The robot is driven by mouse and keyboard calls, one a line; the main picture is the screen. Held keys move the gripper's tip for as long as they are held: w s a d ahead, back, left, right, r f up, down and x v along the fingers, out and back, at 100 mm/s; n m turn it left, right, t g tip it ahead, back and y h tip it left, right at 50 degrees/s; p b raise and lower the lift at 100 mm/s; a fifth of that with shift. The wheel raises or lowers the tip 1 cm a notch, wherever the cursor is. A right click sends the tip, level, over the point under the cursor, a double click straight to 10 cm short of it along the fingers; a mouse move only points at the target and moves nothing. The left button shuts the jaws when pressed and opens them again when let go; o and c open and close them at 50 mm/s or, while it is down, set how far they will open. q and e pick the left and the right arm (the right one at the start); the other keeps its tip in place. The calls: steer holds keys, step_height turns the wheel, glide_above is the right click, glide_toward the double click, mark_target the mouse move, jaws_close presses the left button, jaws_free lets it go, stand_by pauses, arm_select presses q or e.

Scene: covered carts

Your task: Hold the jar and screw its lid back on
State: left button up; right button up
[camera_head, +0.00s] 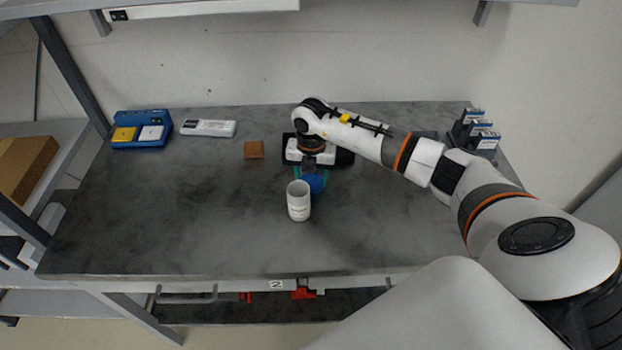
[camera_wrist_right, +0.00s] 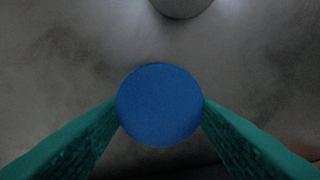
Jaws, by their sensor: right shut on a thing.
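The white jar (camera_head: 299,207) stands upright and open on the grey table, in front of my right gripper. Part of it also shows at the top edge of the right wrist view (camera_wrist_right: 182,6). The round blue lid (camera_wrist_right: 160,105) is between the two green fingers of my right gripper (camera_wrist_right: 160,110), which touch its sides. In the head view the lid (camera_head: 314,184) shows just behind and right of the jar, apart from its mouth. My right gripper (camera_head: 311,174) points down and is shut on the lid. Its height above the table is hard to tell. My left gripper is not in view.
A small brown block (camera_head: 253,150) lies left of my right gripper. A white device (camera_head: 208,128) and a blue holder (camera_head: 142,142) with yellow and white pieces are at the back left. A dark rack (camera_head: 474,133) is at the back right. The table's front left is clear.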

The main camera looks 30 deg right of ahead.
mark_target(311, 180)
step_height(311, 180, up, 8)
steer(key=shift+r+b, duration=0.2)
steer(key=shift+b, duration=0.85)
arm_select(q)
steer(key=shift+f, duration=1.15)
arm_select(e)
steer(key=shift+r, duration=0.75)
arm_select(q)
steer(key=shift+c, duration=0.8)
